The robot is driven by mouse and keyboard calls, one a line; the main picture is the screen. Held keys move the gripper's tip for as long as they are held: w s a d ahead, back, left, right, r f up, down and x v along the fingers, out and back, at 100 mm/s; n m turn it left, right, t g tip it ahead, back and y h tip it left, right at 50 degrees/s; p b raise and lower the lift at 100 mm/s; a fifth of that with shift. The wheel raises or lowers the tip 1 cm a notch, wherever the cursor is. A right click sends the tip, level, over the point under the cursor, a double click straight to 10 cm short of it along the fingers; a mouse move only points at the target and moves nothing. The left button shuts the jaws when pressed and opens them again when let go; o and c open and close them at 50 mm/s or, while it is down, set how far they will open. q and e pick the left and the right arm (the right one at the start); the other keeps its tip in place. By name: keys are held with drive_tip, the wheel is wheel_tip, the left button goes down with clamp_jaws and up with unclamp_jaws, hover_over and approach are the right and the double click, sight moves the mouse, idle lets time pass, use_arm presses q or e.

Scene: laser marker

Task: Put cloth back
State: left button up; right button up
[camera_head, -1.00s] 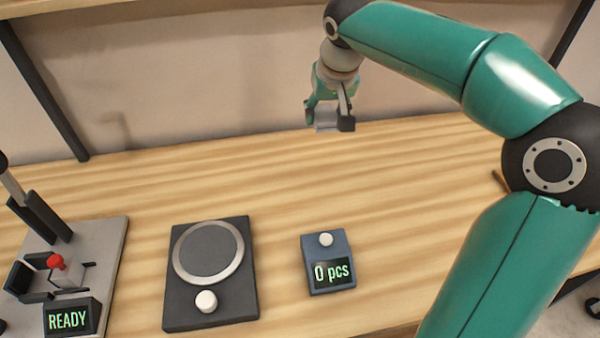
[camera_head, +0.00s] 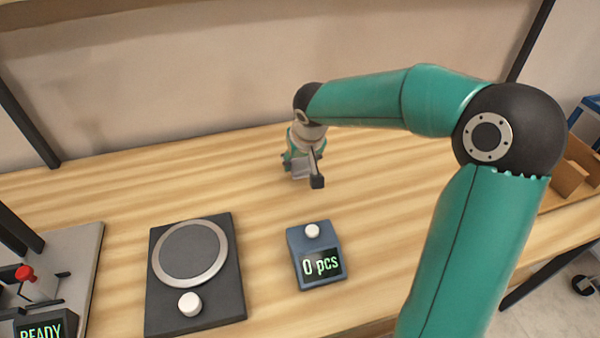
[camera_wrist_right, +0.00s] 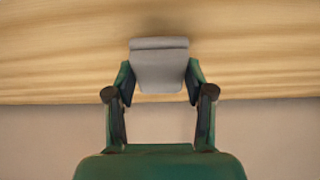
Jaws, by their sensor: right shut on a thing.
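The folded grey cloth (camera_wrist_right: 160,66) is between the fingers of my right gripper (camera_wrist_right: 160,84) in the right wrist view, and both fingertips press on its sides. In the head view my right gripper (camera_head: 303,172) points down over the back part of the wooden table, and a bit of the grey cloth (camera_head: 301,168) shows at its fingers. I cannot tell whether the cloth touches the tabletop. My left gripper is not in view.
A black plate with a round disc (camera_head: 190,252) and a blue counter reading "0 pcs" (camera_head: 316,262) stand at the front. A grey station with a red-topped lever (camera_head: 28,275) is at the left. A wooden tray (camera_head: 575,175) lies at the right. The table's (camera_head: 400,185) back middle is clear.

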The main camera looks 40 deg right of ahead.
sight(300, 171)
drive_tip(key=shift+f, duration=1.7)
drive_tip(key=shift+f+b, duration=0.15)
drive_tip(key=shift+b, duration=0.2)
drive_tip(key=o, duration=1.1)
